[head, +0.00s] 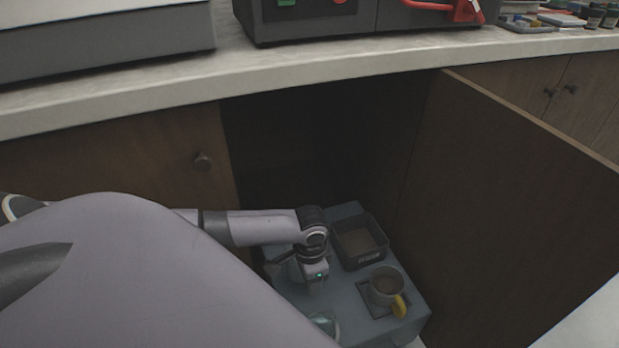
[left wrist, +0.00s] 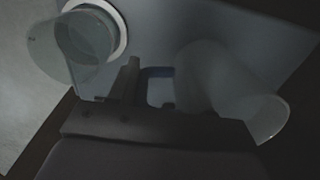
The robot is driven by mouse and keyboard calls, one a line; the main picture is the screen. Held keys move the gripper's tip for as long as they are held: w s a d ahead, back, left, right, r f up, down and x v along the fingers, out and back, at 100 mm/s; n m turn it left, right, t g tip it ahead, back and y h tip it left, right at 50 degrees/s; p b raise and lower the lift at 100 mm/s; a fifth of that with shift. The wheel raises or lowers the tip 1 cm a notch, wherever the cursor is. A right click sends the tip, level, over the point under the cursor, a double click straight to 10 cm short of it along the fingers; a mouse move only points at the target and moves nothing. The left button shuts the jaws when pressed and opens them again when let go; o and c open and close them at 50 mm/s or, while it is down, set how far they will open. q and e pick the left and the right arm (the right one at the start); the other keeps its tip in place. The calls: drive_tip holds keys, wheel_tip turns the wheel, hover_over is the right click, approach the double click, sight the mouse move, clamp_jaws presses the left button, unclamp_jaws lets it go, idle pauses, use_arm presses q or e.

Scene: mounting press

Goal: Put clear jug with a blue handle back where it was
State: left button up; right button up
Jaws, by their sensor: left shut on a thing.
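In the left wrist view the gripper (left wrist: 148,92) is shut on the blue handle (left wrist: 158,72) of a clear jug (left wrist: 225,88). The jug's body is right of the fingers, over the grey-blue surface. I cannot tell whether its base touches that surface. A second clear vessel (left wrist: 85,42) is at upper left, by a white ring (left wrist: 122,22). In the head view a clear rim (head: 325,322) shows below the gripper; I cannot tell which vessel it is. My right gripper is not in view.
The grey-blue shelf (head: 348,318) also holds a black bin (head: 360,243) and a mug with a yellow handle (head: 385,287) in a dark square recess. The open cabinet door (head: 510,190) stands at right. The countertop (head: 330,67) overhangs the opening.

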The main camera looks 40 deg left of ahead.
use_arm(q)
drive_tip(key=shift+f, duration=0.45)
wheel_tip(320, 180, down, 3)
drive_tip(key=shift+r+b, duration=0.15)
drive_tip(key=shift+b, duration=0.8)
drive_tip(key=shift+f, duration=0.35)
drive_tip(key=shift+r, duration=0.1)
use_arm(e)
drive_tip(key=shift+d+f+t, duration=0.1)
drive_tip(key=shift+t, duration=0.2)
use_arm(q)
drive_tip(key=o, duration=1.3)
drive_tip(key=shift+o, duration=0.2)
